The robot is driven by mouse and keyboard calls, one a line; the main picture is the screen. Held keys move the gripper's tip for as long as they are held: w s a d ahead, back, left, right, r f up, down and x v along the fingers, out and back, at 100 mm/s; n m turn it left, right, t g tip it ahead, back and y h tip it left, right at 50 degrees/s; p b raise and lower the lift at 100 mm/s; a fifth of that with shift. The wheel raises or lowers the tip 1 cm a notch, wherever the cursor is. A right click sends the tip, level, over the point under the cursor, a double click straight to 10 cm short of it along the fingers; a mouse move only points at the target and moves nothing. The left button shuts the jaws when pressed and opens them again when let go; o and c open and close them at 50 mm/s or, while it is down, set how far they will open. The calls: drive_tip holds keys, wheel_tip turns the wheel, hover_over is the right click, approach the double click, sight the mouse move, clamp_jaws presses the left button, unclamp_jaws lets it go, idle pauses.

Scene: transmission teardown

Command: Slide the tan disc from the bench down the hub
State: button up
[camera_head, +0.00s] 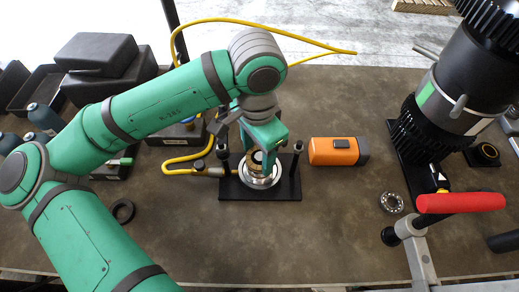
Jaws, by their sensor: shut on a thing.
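The hub (261,183) stands on a black base plate (230,190) at the middle of the bench, with a bright metal flange around its foot. My green gripper (260,158) reaches down over the hub from above. It is shut on the tan disc (254,168), which shows as a thin brownish ring at the hub's upper part. The disc looks to be around or just over the hub. My gripper hides much of it, so I cannot tell how far down it sits.
Dark posts (298,147) flank the hub on the plate. An orange and black device (338,151) lies to the right. A bearing (391,202) and a black ring (123,211) lie on the bench. A yellow hose (178,163) runs left of the plate. The front middle is clear.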

drive_tip(key=o, duration=1.3)
drive_tip(key=shift+s, duration=0.1)
drive_tip(key=shift+c, duration=0.2)
wheel_tip(320, 180, up, 18)
drive_tip(key=shift+f, duration=0.1)
drive_tip(key=shift+d, duration=0.15)
